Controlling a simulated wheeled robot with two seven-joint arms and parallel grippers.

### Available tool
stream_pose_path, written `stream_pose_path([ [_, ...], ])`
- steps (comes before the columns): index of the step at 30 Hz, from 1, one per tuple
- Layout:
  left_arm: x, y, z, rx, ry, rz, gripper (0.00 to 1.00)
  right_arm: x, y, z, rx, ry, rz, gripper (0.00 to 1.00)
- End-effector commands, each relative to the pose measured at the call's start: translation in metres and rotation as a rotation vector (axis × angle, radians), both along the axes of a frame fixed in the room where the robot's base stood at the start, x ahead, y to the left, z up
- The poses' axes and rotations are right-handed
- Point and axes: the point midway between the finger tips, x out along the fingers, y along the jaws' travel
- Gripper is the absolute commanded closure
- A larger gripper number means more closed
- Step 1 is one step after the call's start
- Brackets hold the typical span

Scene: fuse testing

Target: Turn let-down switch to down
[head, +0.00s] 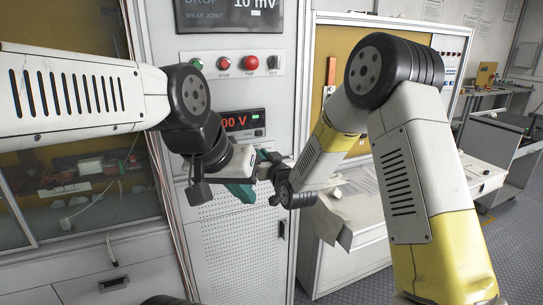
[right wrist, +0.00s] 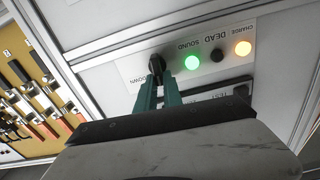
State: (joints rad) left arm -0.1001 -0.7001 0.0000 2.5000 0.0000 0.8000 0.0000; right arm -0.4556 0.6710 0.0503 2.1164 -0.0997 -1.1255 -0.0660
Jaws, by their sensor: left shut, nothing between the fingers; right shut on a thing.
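The let-down switch is a black knob (right wrist: 157,66) on a pale panel in the right wrist view, beside lettering that reads DOWN. My right gripper (right wrist: 162,78) has its teal fingers shut on this knob; which way the knob is turned is hard to tell. In the head view my right gripper (head: 268,156) is at the cabinet front, and the knob is hidden there behind the arms. My left gripper (head: 240,192) is shut and empty, just below and left of the right one, before the perforated panel.
Next to the knob are a lit green lamp (right wrist: 192,62), a dark lamp (right wrist: 217,56) and a lit amber lamp (right wrist: 243,48). A red voltage display (head: 238,122) and a row of buttons (head: 237,63) are above my grippers. A glazed enclosure (head: 100,205) stands left.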

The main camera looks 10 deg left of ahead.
Motion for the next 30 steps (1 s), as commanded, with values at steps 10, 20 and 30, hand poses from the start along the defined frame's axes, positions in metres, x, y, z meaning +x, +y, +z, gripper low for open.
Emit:
stream_pose_path([
  [10,0.000,0.000,0.000,0.000,0.000,0.000,1.00,0.003,-0.005,-0.002,0.219,0.149,-0.003,1.00],
  [20,0.000,0.000,0.000,0.000,0.000,0.000,1.00,0.006,-0.009,-0.004,0.479,0.324,-0.003,1.00],
  [30,0.000,0.000,0.000,0.000,0.000,0.000,1.00,0.008,-0.012,-0.008,0.697,0.471,-0.003,1.00],
])
